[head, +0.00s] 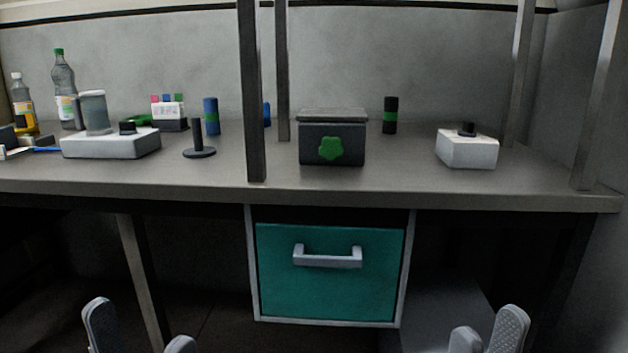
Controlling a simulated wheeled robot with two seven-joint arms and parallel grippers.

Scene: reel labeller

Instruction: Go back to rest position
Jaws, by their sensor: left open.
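My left gripper (138,330) shows at the bottom left of the head view. Its two grey fingers are spread apart with nothing between them. My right gripper (488,333) shows at the bottom right, its two fingers apart and empty. Both are low in front of the workbench (400,188), below its top edge, and touch nothing that I can see. The lower parts of both grippers are cut off by the frame.
A teal drawer (330,285) with a grey handle hangs shut under the bench. On top stand a dark box with a green knob (328,150), a white box (467,150), a white device (110,145), and bottles (64,90). Metal posts (251,90) rise from the bench.

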